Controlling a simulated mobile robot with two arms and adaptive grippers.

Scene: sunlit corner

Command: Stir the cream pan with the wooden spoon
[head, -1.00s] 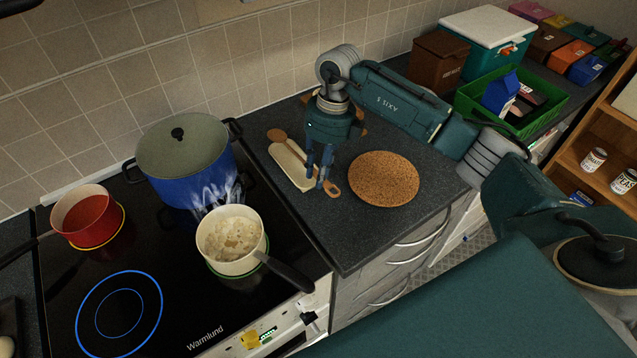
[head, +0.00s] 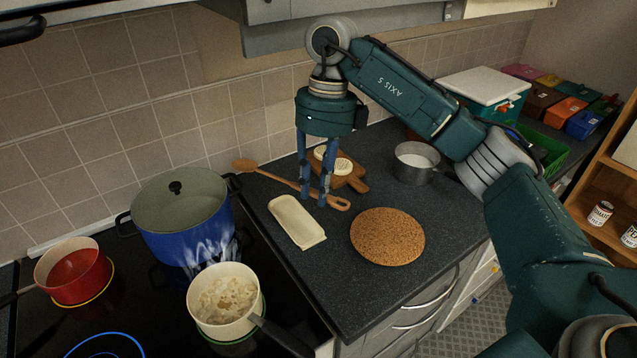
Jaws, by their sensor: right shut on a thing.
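The cream pan (head: 224,301) stands on the right part of the hob with pale, lumpy contents and a dark handle pointing to the lower right. My right gripper (head: 314,203) points down above the counter and is shut on the wooden spoon (head: 271,176). The spoon is held across the fingers, its bowl to the upper left and its handle end to the lower right. It appears raised above the cream spoon rest (head: 296,222). My left gripper is not in view.
A blue pot (head: 186,214) with a lid stands behind the cream pan, and a red pan (head: 73,270) is at left. A cork mat (head: 387,237), a grey saucepan (head: 415,162) and a wooden board (head: 354,179) lie right of the spoon. Cabinets hang above.

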